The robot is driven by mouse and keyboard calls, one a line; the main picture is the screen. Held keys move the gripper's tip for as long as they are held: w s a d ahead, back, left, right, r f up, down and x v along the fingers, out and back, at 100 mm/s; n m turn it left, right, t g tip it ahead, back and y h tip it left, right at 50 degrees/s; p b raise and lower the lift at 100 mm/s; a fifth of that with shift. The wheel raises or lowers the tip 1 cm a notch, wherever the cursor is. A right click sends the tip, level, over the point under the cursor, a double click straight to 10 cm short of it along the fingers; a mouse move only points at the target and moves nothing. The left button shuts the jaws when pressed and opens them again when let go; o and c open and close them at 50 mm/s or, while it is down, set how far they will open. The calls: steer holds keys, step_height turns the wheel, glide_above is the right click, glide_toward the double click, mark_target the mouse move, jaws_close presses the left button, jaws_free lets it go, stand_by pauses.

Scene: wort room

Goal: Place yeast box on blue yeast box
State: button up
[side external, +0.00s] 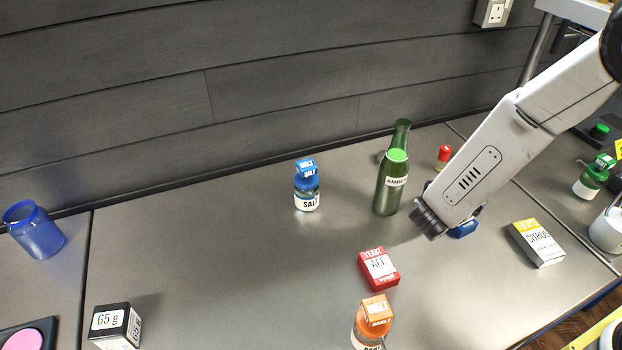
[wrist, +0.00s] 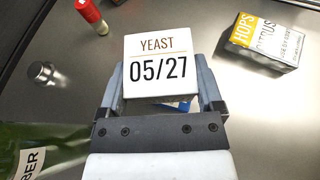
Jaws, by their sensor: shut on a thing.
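A yeast box (wrist: 162,65) with a white face reading "YEAST 05/27" sits between the two fingers of my gripper (wrist: 162,88) in the wrist view. My gripper is shut on it. A small blue patch (wrist: 182,104) shows just below the face; whether it belongs to this box or one beneath it is unclear. In the side view a blue box (side external: 463,229) lies low behind my wrist, mostly hidden. The held box is hidden there by my arm. A red yeast box (side external: 379,269) marked "ALE" stands apart on the table.
A green bottle (side external: 392,182) stands close left of my gripper. A yellow-and-white hops box (side external: 537,243) lies to the right. A red-capped item (side external: 444,156) is behind. A salt jar (side external: 307,190) and an orange malt jar (side external: 372,322) stand further off. The left-middle table is clear.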

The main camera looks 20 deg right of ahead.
steer(key=shift+f, duration=0.15)
steer(key=shift+f, duration=1.75)
steer(key=o, duration=1)
steer(key=shift+f, duration=0.1)
steer(key=shift+o, duration=0.2)
steer(key=shift+a+r, duration=0.15)
steer(key=shift+r, duration=0.05)
steer(key=v, duration=1.1)
steer(key=shift+a+r, duration=0.25)
steer(key=shift+a, duration=0.05)
steer(key=shift+s+d, duration=0.1)
steer(key=shift+s, duration=0.05)
